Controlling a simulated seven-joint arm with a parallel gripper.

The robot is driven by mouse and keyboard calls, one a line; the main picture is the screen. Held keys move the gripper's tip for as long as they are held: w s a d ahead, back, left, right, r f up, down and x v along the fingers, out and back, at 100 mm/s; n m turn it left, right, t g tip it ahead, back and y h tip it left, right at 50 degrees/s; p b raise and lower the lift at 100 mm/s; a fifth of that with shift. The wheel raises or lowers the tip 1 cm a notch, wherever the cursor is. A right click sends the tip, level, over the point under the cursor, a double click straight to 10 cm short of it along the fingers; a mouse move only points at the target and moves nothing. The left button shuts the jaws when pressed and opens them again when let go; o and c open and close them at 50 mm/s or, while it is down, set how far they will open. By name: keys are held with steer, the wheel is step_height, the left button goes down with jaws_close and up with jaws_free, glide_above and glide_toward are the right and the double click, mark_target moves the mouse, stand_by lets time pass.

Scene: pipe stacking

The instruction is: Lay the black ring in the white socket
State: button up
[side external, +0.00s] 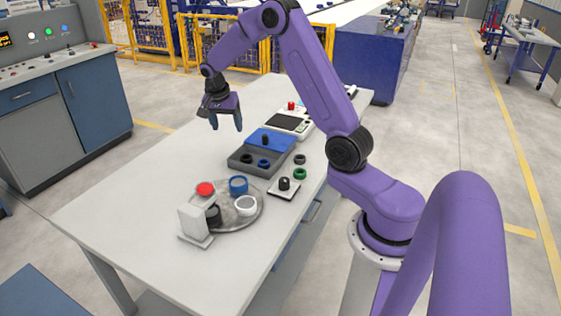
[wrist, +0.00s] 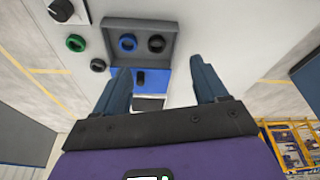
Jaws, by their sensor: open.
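The white socket (side external: 245,206) stands on a round grey tray (side external: 232,224), at its right side, and its top looks empty. Two black rings show: one (side external: 246,159) lies in the grey bin (side external: 240,168), and it also shows in the wrist view (wrist: 156,43). The other (side external: 300,159) lies on the table right of the bin, and it shows in the wrist view (wrist: 98,65). My gripper (side external: 226,123) is open and empty, raised above the table behind and left of the bin. Its spread fingers (wrist: 163,84) frame the blue lid in the wrist view. The socket is outside the wrist view.
A blue ring (side external: 263,163) shares the bin, whose blue lid (side external: 270,140) has a black knob. A green ring (side external: 300,174) and a knob box (side external: 284,188) are nearby. The tray also holds a blue socket (side external: 238,185) and a red-topped piece (side external: 205,189). The table's left is clear.

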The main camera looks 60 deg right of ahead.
steer(key=s+a+r+n+y, duration=0.1)
steer(key=s+a+r+n, duration=0.2)
steer(key=s+a+n, duration=0.6)
steer(key=s+a+r+n+y, duration=0.15)
steer(key=s+a+n, duration=0.35)
steer(key=a, duration=0.8)
steer(key=s+a+r+n+y, duration=0.1)
steer(key=s+a+n, duration=0.1)
steer(key=s+n, duration=1)
steer(key=s, duration=0.9)
steer(key=shift+s+a+n, duration=0.25)
steer(key=shift+a+n, duration=0.15)
steer(key=shift+s+d+f+n, duration=0.1)
steer(key=shift+s+n, duration=0.2)
steer(key=shift+s, duration=0.15)
steer(key=c, duration=0.3)
steer(key=shift+c, duration=0.2)
steer(key=shift+w, duration=0.1)
